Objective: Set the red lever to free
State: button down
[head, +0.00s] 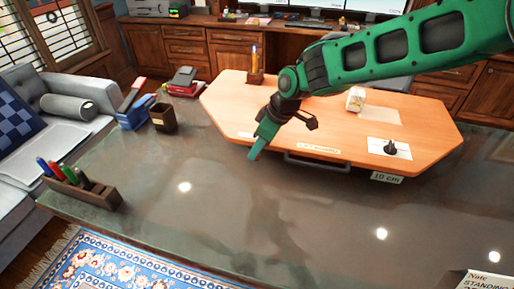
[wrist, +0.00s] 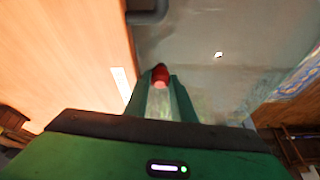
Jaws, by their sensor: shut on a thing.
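My green gripper (head: 257,152) reaches down at the front left edge of an orange wooden board (head: 235,119). In the wrist view my gripper (wrist: 159,88) is shut on a small red rounded piece (wrist: 160,74), which appears to be the red lever's end. The fingers cover the rest of the lever, and its setting cannot be read. A pale label strip (head: 318,148) lies on the board's front edge, right of my gripper; its small text is not legible.
A dark handle (head: 317,164) sticks out below the board's front edge, close to my gripper. On the board stand a white bottle (head: 355,99) and a black object (head: 390,148).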

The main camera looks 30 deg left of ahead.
dwell(0.4)
jog(key=c, duration=1.5)
grip_release()
jog(key=shift+w, duration=0.15)
